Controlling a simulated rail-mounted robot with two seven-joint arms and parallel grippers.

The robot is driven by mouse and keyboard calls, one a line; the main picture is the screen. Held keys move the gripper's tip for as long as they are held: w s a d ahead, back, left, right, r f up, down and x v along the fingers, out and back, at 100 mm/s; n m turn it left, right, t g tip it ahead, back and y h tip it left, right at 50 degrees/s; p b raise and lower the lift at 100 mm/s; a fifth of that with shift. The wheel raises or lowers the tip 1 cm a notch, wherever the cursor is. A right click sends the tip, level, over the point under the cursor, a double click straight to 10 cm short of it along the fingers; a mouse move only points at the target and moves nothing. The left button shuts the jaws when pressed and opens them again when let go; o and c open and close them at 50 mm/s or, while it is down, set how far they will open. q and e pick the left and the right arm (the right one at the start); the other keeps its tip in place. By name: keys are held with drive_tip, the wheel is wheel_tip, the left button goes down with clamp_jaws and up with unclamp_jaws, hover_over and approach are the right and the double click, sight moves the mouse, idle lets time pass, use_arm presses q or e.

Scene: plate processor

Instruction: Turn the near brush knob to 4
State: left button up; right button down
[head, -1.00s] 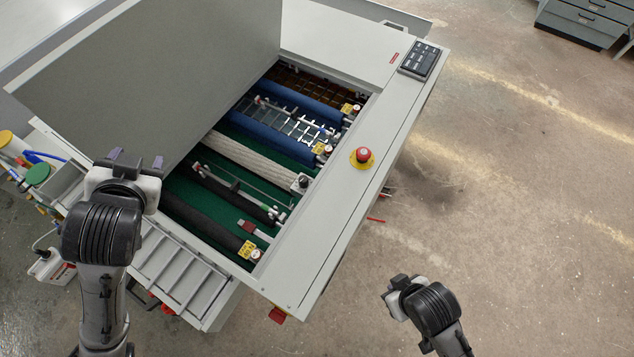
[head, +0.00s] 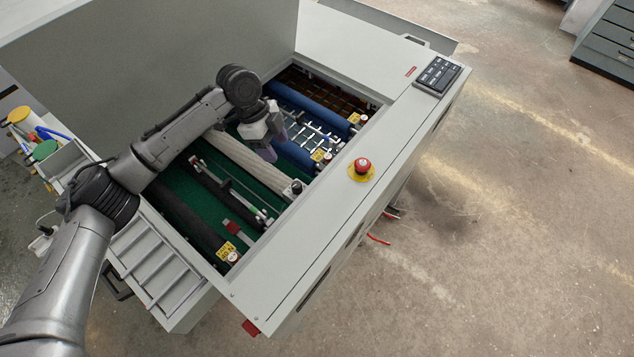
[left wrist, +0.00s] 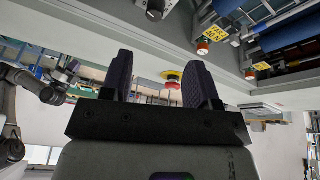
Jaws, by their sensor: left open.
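The plate processor (head: 315,240) stands open, with several rollers inside. Two blue brush rollers have small red-and-white knobs beside yellow labels. The nearer blue roller's knob (head: 327,157) is on the right inner edge, and the farther knob (head: 363,119) is behind it. In the left wrist view two such knobs show, one (left wrist: 203,47) and another (left wrist: 250,73). Their settings are too small to read. My left gripper (head: 273,146) is open and empty above the rollers, left of the nearer blue roller's knob and apart from it. Its two fingers (left wrist: 158,85) point away, spread.
A red emergency button (head: 362,166) on a yellow disc sits on the right ledge. A keypad (head: 437,74) is farther back. Another labelled knob (head: 232,257) is at the near end. The raised lid (head: 150,70) stands left of the opening. A dark arm, seemingly mine, shows in the left wrist view.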

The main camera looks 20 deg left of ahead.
sight(295, 184)
use_arm(q)
drive_tip(key=d+f+m, duration=0.1)
drive_tip(key=f, duration=0.2)
drive_tip(key=s+d+f+m, duration=0.1)
drive_tip(key=f, duration=0.3)
drive_tip(key=d+f+m+p, duration=0.1)
drive_tip(key=d+f, duration=0.1)
drive_tip(key=f, duration=0.1)
drive_tip(key=shift+s+d+f, duration=0.1)
drive_tip(key=shift+s+f, duration=0.3)
drive_tip(key=shift+x, duration=0.95)
drive_tip(key=shift+c, duration=0.5)
